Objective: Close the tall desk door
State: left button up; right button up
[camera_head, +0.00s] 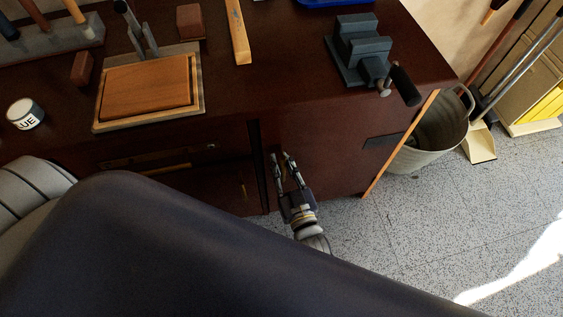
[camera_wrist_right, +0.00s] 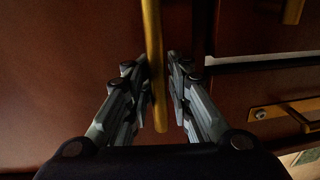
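The tall desk door (camera_head: 325,145) is the dark red-brown panel at the right of the desk front. It also fills the left of the right wrist view (camera_wrist_right: 65,65). A dark vertical gap runs along its left edge; I cannot tell how far it stands from flush. Its upright brass handle (camera_wrist_right: 153,60) shows in the right wrist view. My right gripper (camera_head: 281,156) is at the door front, near the left edge. In the wrist view its fingers (camera_wrist_right: 158,75) stand on either side of the handle, with a narrow space visible at the right finger. My left gripper is out of view.
A drawer front (camera_wrist_right: 275,95) with a brass pull lies beside the door. A vise (camera_head: 358,50) and a wooden box (camera_head: 148,85) sit on the desktop. A metal bucket (camera_head: 437,135) stands right of the desk. Speckled floor (camera_head: 400,225) is clear at lower right.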

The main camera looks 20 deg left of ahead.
jog(key=shift+w+r, duration=0.1)
jog(key=shift+d, duration=0.2)
jog(key=v, duration=1.2)
jog(key=shift+a, duration=0.15)
